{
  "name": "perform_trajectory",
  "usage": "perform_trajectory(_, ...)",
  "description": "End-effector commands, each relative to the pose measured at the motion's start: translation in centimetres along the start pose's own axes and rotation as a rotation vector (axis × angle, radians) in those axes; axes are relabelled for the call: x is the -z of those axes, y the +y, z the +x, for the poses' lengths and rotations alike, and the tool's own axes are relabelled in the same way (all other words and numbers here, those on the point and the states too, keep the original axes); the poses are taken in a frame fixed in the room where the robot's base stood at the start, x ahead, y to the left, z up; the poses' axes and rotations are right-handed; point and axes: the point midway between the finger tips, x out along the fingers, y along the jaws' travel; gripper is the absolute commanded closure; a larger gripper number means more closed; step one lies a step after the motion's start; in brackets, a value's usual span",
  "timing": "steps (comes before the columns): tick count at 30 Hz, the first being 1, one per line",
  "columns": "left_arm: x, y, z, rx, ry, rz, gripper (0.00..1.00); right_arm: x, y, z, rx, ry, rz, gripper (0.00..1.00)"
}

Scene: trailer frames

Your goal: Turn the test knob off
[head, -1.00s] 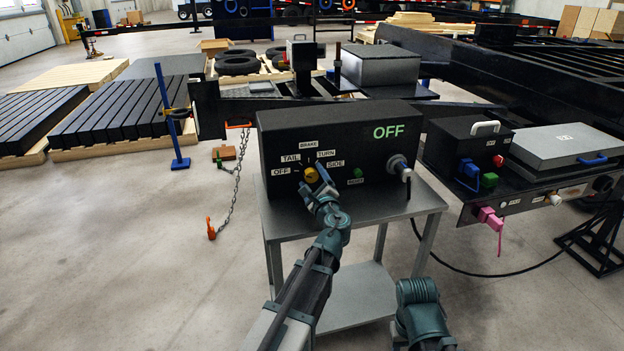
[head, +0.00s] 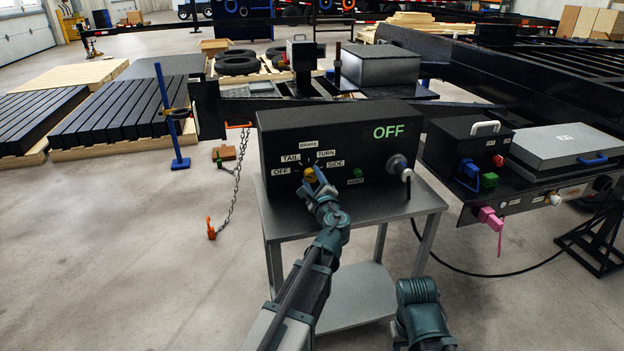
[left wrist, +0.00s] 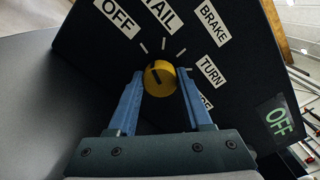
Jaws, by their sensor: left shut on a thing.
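The yellow test knob (head: 309,173) is on the front of a black test box (head: 285,131), among the labels OFF, TAIL, BRAKE, TURN and SIDE. The box's green display (head: 389,131) reads OFF. My left gripper (head: 314,181) is at the knob, its blue fingers partly covering it. In the left wrist view, the knob (left wrist: 159,79) sits between the fingertips of my left gripper (left wrist: 160,86), which is shut on it. The dark mark on the knob slants up and left, towards the OFF side. My right gripper is not in view.
The box stands on a grey metal cart (head: 400,207). A green button (head: 358,173) is right of the knob, and a grey plug (head: 397,165) is at the box's right end. A trailer (head: 530,80) stands behind and right. Open floor (head: 120,240) is at left.

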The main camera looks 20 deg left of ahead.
Motion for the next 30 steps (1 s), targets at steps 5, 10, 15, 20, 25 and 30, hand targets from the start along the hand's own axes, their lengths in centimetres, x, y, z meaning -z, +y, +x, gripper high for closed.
perform_trajectory(5,-0.02,0.07,0.0,-0.001,-0.001,-0.138,1.0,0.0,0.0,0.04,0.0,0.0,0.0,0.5)
perform_trajectory(10,-0.02,0.09,0.0,-0.001,-0.001,-0.191,1.0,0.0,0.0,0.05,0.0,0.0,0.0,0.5)
perform_trajectory(15,-0.03,0.09,0.0,-0.001,-0.001,-0.192,1.0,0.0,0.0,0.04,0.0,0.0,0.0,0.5)
perform_trajectory(20,-0.03,0.09,0.01,-0.001,-0.001,-0.192,0.34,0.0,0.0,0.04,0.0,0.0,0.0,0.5)
perform_trajectory(25,-0.02,0.07,0.01,-0.001,0.0,-0.19,0.2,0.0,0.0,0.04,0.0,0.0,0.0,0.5)
perform_trajectory(30,-0.01,0.06,-0.02,0.0,0.0,-0.189,0.2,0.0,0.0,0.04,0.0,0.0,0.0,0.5)
